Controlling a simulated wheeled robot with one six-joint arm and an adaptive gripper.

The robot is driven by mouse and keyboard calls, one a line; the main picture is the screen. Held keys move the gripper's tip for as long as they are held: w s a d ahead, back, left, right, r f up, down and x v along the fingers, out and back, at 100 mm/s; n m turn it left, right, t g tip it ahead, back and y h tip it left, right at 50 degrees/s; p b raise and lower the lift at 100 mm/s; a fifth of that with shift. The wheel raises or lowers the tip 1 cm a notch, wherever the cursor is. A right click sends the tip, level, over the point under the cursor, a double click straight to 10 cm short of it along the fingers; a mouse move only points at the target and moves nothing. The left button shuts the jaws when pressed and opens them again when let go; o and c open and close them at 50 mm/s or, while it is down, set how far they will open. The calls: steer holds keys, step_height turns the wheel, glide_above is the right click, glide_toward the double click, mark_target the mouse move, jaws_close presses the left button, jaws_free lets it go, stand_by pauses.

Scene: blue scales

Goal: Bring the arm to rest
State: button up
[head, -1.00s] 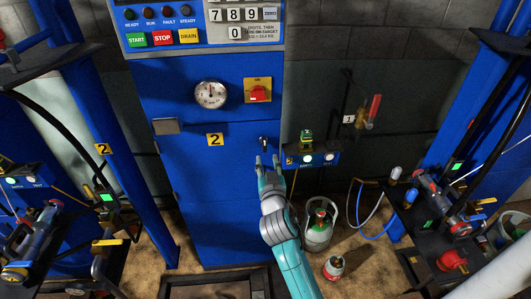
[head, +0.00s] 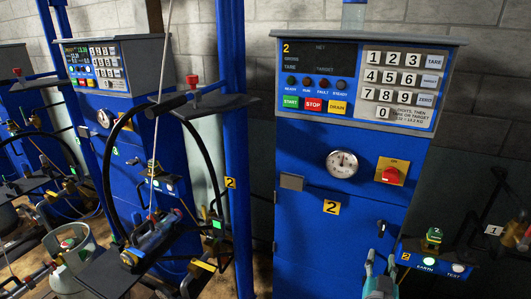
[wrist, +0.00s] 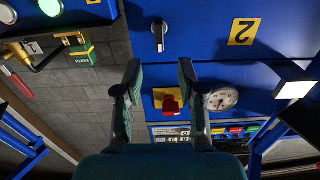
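My gripper (head: 378,265) shows at the bottom edge of the head view, in front of the blue scale cabinet marked 2 (head: 318,245). Most of my arm is below that picture. In the wrist view my gripper (wrist: 161,72) has its two fingers well apart with nothing between them. A small grey and black knob (wrist: 159,35) on the cabinet front lies beyond the fingertips. It also shows just above my gripper in the head view (head: 381,227). I cannot tell the exact gap to it.
The cabinet bears a red rotary switch (head: 391,175), a round gauge (head: 342,163) and a keypad panel (head: 400,85). An earth-and-test box (head: 438,262) juts out at right. A blue post (head: 234,140) and a black hose (head: 108,175) stand at left.

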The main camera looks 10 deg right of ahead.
steer(key=s+a+f+n+y, duration=0.3)
steer(key=s+a+f, duration=0.35)
steer(key=s, duration=0.25)
steer(key=s+a+f+n+y, duration=0.2)
steer(key=s+a+f+y, duration=0.2)
steer(key=s+a+f, duration=0.4)
steer(key=s+a+r+y, duration=0.1)
steer(key=s+a+r, duration=0.1)
steer(key=s, duration=0.5)
steer(key=s+a+r+n+y, duration=0.1)
steer(key=s+a+r, duration=0.1)
steer(key=s, duration=0.6)
steer(key=s+a+r+n+y, duration=0.1)
steer(key=s+r, duration=0.1)
steer(key=s, duration=0.6)
steer(key=shift+s+a+r, duration=0.2)
steer(key=shift+a+r, duration=0.05)
steer(key=shift+a, duration=0.15)
